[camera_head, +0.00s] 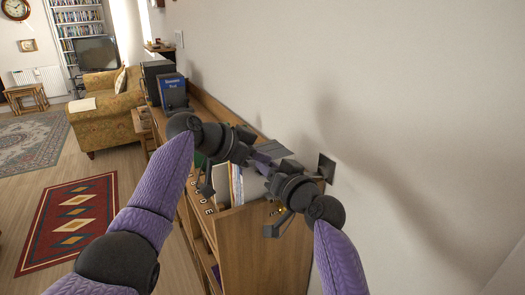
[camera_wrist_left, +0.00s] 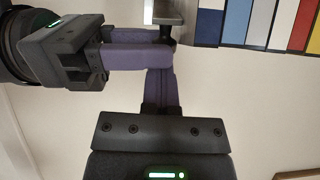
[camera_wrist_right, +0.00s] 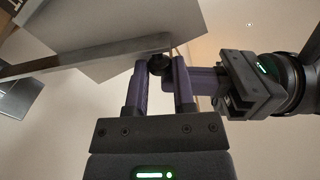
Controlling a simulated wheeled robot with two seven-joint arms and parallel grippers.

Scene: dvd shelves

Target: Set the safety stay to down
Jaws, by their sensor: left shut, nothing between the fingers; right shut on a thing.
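A grey bar with a dark knob, perhaps the safety stay, shows in the right wrist view; the knob (camera_wrist_right: 160,65) sits between the purple fingers of my right gripper (camera_wrist_right: 158,78). The right gripper is shut on this knob. In the left wrist view the knob (camera_wrist_left: 167,36) is under the grey bar's end (camera_wrist_left: 167,12), with the right gripper's fingers beside it. My left gripper (camera_wrist_left: 160,75) is shut and empty, its fingertips close to the right gripper's fingers. In the head view both grippers meet above the bookcase, hiding most of the mechanism. I cannot tell the stay's position.
A wooden bookcase (camera_head: 265,245) stands against the wall, with upright thin cases (camera_head: 236,184) on top under the grippers. A blue box (camera_head: 173,92) stands farther back. A dark square plate (camera_head: 326,167) is near the wall. Open floor lies left, with a red rug (camera_head: 70,222).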

